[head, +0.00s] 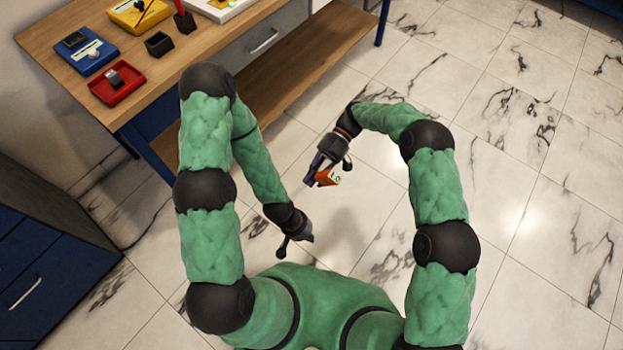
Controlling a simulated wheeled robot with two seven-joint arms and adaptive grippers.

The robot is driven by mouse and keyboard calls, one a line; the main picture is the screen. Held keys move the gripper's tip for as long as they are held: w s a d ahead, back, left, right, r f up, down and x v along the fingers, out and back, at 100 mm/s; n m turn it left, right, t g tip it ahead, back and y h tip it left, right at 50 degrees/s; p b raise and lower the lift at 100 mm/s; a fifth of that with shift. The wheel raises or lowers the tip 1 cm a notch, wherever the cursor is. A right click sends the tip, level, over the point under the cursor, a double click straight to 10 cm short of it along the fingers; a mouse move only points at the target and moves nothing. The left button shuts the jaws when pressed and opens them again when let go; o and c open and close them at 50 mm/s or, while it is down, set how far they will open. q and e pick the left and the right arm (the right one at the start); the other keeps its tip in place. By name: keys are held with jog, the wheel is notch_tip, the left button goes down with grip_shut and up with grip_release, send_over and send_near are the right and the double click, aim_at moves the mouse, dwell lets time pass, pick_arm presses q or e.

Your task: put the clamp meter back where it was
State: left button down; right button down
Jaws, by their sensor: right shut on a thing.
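My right gripper (321,176) is held out over the floor, in front of the workbench, and is shut on a small orange-red object with a pale face, which looks like the clamp meter (329,178). The gripper hides part of it. My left gripper (294,246) is lower in the picture, close to my body and apart from the meter. I see nothing in it, but it is too small and dark to tell whether its fingers are open.
The wooden workbench (60,20) at upper left bears a red tray (128,93) with a grey object, a blue unit (97,62), a yellow unit (123,15), a small black box (159,44) and a white panel. A blue cabinet (40,260) stands at left. Floor at right is clear.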

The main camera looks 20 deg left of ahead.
jog(key=shift+r, duration=0.15)
dwell(0.6)
jog(key=shift+r+t+h+p, duration=0.25)
jog(key=shift+t+h+p, duration=0.15)
jog(key=shift+t+p, duration=0.75)
jog(key=t+h+p, duration=0.1)
jog(key=t+p, duration=0.2)
jog(key=shift+f+t+h+p, duration=0.15)
jog(key=shift+t+h+p, duration=0.25)
jog(key=shift+t+p, duration=0.8)
jog(key=shift+t, duration=0.15)
jog(key=shift+f+t+h, duration=0.15)
jog(key=shift+t+h, duration=0.35)
jog(key=shift+t, duration=0.2)
